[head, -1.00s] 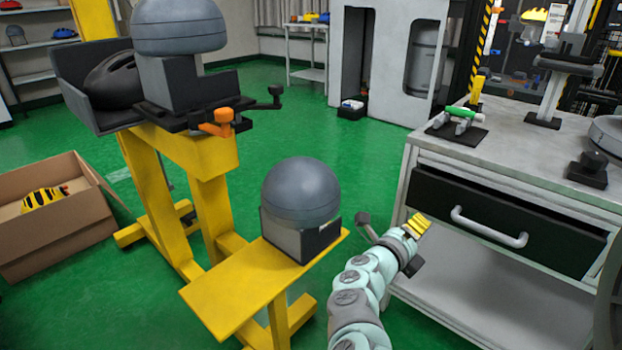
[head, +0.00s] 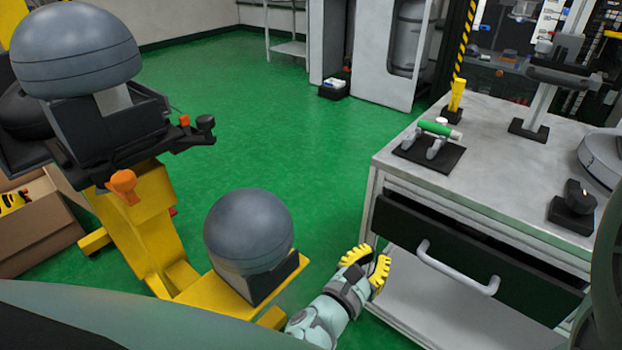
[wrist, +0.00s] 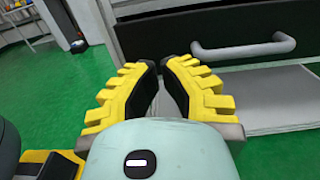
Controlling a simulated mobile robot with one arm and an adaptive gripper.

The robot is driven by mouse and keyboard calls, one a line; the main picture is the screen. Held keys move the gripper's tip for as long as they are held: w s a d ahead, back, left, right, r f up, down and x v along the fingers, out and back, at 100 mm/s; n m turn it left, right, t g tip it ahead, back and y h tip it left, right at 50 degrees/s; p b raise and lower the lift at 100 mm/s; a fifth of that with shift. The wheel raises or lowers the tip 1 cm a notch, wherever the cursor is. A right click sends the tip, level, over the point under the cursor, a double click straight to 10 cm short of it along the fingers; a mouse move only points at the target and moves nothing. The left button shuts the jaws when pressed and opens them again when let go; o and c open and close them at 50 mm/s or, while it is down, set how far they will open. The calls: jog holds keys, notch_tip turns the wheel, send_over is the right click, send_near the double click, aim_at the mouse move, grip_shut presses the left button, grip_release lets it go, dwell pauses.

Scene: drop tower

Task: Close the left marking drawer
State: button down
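The marking drawer has a black front (head: 440,252) and a light bar handle (head: 456,268), set in the grey cabinet under its top. A dark gap shows above the front, so it looks pulled partly out. My gripper (head: 369,264) has yellow ribbed fingers and is left of the drawer, near the cabinet's left front corner, apart from the handle. In the wrist view the fingers (wrist: 159,66) are a little apart at the tips, with nothing held between them. The handle (wrist: 243,48) lies ahead and to the right there.
A yellow stand carries a grey dome (head: 248,230) close left of my gripper, and a larger dome (head: 75,48) stands higher. The cabinet top (head: 490,160) holds a green-topped fixture (head: 434,138) and a black knob block (head: 574,208). Green floor (head: 270,130) is free behind.

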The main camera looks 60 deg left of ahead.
aim_at(405, 219)
jog(key=b+x, duration=0.1)
jog(key=x, duration=1.1)
jog(key=shift+w, duration=0.1)
jog(key=shift+f, duration=0.1)
jog(key=b+x, duration=0.3)
jog(key=x, duration=0.1)
jog(key=shift+w+f, duration=0.1)
jog(key=shift+w, duration=0.15)
jog(key=shift+s+a, duration=0.1)
